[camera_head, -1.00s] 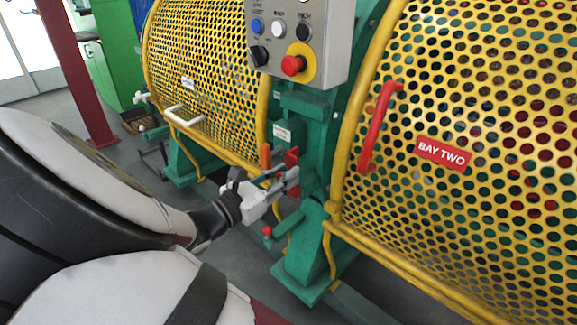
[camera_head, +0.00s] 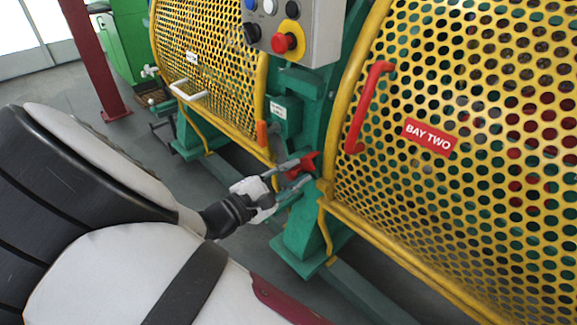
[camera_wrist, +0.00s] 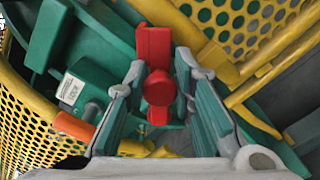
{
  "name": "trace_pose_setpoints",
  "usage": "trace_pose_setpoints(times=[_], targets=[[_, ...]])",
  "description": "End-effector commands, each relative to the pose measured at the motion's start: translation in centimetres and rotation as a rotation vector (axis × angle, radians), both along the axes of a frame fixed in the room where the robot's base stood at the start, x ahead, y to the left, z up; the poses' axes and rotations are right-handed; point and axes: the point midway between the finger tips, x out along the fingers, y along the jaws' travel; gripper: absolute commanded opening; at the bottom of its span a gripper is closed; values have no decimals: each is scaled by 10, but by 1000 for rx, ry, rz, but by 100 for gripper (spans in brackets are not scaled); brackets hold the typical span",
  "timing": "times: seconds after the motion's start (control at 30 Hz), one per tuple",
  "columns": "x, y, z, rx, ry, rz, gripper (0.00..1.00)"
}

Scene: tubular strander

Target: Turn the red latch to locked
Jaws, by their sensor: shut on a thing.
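The red latch (camera_head: 304,163) is on the green frame between the two yellow mesh guards. In the wrist view the red latch (camera_wrist: 154,50) shows as an upright block with a round boss below it. My gripper (camera_head: 292,174) is at the latch. In the wrist view my gripper (camera_wrist: 160,84) has one finger on each side of the latch and is shut on it. A green box (camera_wrist: 78,90) with a white label, on which "LOCK" can be read, is left of the latch. In the head view, my gripper hides part of the latch.
A grey control box (camera_head: 300,30) with a red button is above. A yellow mesh guard marked BAY TWO (camera_head: 429,135) with a red handle (camera_head: 368,108) is at right. Clear floor shows at left.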

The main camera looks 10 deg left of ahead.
Motion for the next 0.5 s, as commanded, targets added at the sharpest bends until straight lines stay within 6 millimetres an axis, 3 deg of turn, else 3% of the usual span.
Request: trace_pose_setpoints(times=[0.5], targets=[[-10, -12, -35, 363, -282, -1, 0]])
